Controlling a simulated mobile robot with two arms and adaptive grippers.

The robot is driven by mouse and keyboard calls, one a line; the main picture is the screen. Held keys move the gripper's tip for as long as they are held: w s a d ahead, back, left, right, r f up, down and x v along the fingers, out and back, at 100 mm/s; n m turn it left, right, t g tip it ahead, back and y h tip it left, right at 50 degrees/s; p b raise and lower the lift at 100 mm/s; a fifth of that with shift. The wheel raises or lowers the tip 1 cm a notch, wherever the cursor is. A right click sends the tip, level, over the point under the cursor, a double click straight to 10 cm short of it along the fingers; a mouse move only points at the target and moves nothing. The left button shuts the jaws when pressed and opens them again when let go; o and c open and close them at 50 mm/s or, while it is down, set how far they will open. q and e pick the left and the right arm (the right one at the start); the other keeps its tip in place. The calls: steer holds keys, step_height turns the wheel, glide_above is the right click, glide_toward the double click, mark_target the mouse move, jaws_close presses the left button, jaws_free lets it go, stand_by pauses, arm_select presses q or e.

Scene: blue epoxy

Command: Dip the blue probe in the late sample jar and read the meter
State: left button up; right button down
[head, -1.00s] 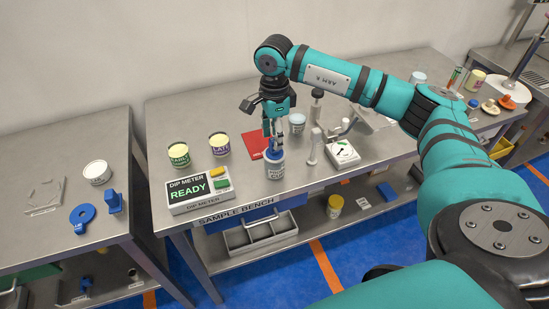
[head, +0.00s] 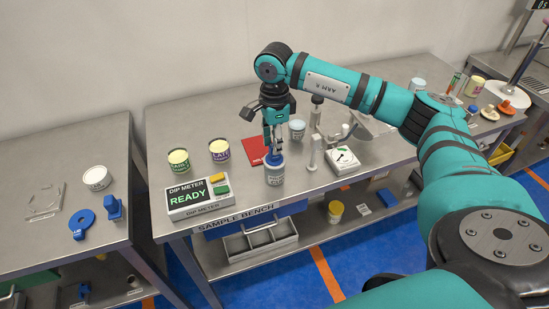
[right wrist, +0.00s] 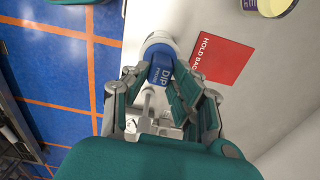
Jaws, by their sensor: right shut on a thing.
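My right gripper (head: 273,146) is shut on the blue probe (head: 275,159), whose handle marked "DIP" shows between the fingers in the right wrist view (right wrist: 160,70). The probe stands upright in a pale grey pot (head: 275,177); its lower end is hidden inside. The late sample jar (head: 219,156), with a purple label and pale yellow top, stands left of the gripper. The early sample jar (head: 179,166), with a green label, stands further left. The dip meter (head: 199,198) at the front left of the bench reads READY. My left gripper is not in view.
A red card (head: 254,149) lies behind the pot. A metal stand (head: 314,150), a white dial box (head: 343,161) and a light-blue-topped jar (head: 297,130) stand to the right. A separate table (head: 60,150) at left holds a white tub (head: 96,178) and blue parts.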

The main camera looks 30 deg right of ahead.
steer(key=shift+r, duration=0.2)
steer(key=shift+r+p, duration=0.55)
steer(key=shift+r, duration=0.4)
steer(key=shift+r+p, duration=1.75)
steer(key=shift+r, duration=1.2)
step_height(320, 180, up, 3)
steer(key=shift+f+p, duration=0.1)
steer(key=shift+p, duration=0.75)
